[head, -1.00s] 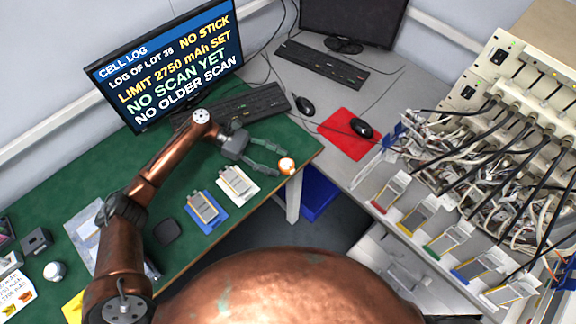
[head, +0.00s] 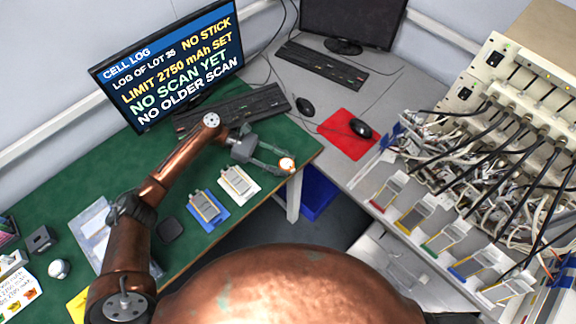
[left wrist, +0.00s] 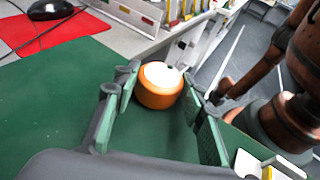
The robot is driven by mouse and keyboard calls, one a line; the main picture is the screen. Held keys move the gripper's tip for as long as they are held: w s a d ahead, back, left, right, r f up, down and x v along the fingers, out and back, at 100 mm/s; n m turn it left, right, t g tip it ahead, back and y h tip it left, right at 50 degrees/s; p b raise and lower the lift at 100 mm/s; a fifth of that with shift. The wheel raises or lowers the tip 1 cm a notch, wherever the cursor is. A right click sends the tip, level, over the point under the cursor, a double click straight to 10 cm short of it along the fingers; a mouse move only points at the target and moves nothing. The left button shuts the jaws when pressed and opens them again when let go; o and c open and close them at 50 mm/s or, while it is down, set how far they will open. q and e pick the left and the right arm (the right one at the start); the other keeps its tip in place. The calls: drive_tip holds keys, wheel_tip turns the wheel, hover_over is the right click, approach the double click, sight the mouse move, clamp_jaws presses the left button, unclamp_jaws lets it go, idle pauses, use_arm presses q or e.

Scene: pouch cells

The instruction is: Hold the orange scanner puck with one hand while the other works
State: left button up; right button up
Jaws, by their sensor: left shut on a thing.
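The orange scanner puck (head: 287,164), small and round with a white top, is at the right corner of the green table. My left gripper (head: 279,160) reaches it from the left and is shut on it. In the left wrist view the puck (left wrist: 160,92) sits between the fingertips of my left gripper (left wrist: 163,82). I cannot tell whether the puck touches the table. My right gripper is not in view.
A white holder (head: 252,189) and a blue holder (head: 216,218) with flat cells lie near the table's front edge. A keyboard (head: 250,105) and the log screen (head: 168,62) stand behind the arm. A red mat (head: 336,145) with a mouse lies to the right.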

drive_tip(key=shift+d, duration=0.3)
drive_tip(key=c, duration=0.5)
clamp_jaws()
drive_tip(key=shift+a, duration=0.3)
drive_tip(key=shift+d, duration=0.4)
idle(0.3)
